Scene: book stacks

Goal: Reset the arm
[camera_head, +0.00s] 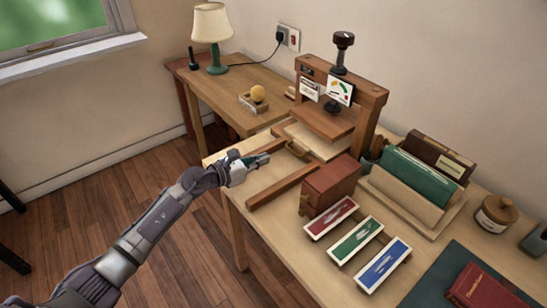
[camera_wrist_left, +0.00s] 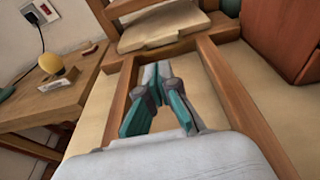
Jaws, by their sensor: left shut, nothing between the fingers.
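My left arm comes in from the left in the head view. Its left gripper (camera_head: 258,160) is over the front left edge of the wooden table (camera_head: 282,222), near the wooden frame rails of a press (camera_head: 340,118). In the left wrist view the gripper fingers (camera_wrist_left: 160,72) are teal and grey, with their tips together and nothing between them. They point along the space between the two wooden rails, toward the pale board of the press (camera_wrist_left: 163,27). My right gripper is not in view.
A red-brown wooden block (camera_head: 332,182) stands right of the rails. Red, green and blue trays (camera_head: 383,264), a book rack (camera_head: 415,180), a jar (camera_head: 496,213) and a red book (camera_head: 487,289) are further right. A side table (camera_head: 228,92) holds a lamp (camera_head: 212,25). Open floor lies left.

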